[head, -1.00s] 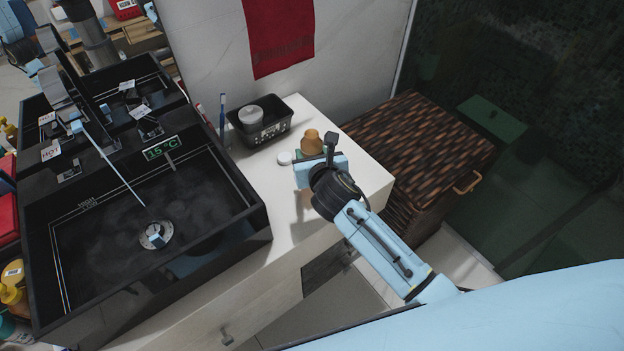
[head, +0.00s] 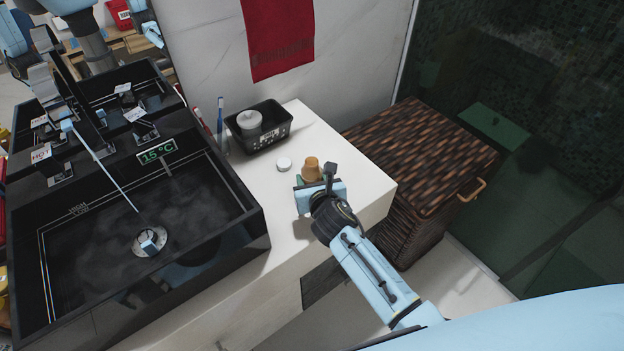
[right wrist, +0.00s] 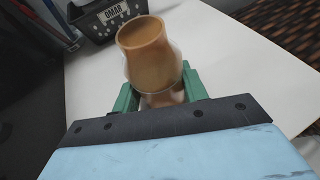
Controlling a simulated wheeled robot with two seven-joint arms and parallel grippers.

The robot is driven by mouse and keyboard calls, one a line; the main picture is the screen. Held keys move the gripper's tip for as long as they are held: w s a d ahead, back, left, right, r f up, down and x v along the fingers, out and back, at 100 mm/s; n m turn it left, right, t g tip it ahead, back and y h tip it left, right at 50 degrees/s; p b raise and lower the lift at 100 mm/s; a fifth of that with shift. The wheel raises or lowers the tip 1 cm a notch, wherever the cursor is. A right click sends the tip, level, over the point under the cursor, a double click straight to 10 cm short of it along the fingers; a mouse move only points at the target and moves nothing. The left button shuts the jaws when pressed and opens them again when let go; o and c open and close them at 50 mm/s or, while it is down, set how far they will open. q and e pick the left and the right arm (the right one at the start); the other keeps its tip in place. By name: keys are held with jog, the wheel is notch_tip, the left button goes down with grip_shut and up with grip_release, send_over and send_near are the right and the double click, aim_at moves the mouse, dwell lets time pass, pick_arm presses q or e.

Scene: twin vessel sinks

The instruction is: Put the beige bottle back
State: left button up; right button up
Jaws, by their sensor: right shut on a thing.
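The beige bottle (head: 311,167) is in my right gripper (head: 318,182), over the white counter right of the black sink. In the right wrist view the bottle (right wrist: 150,55) stands roughly upright between the green fingers of my right gripper (right wrist: 160,92), which are shut on it. Its lower part is blurred and partly hidden, so I cannot tell whether its base touches the counter.
A small white round item (head: 284,164) lies on the counter (head: 345,160), left of the bottle. A black basket (head: 277,135) holding a grey round container (head: 249,121) stands behind. Toothbrushes (head: 220,125) stand beside it. A wicker hamper (head: 425,150) is right of the counter.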

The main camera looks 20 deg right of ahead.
jog(key=shift+f, duration=0.15)
jog(key=o, duration=1)
jog(key=shift+s+r, duration=0.1)
jog(key=shift+r, duration=0.2)
jog(key=p+v, duration=0.3)
jog(key=v, duration=0.8)
jog(key=shift+s+a, duration=0.1)
jog(key=shift+s, duration=0.25)
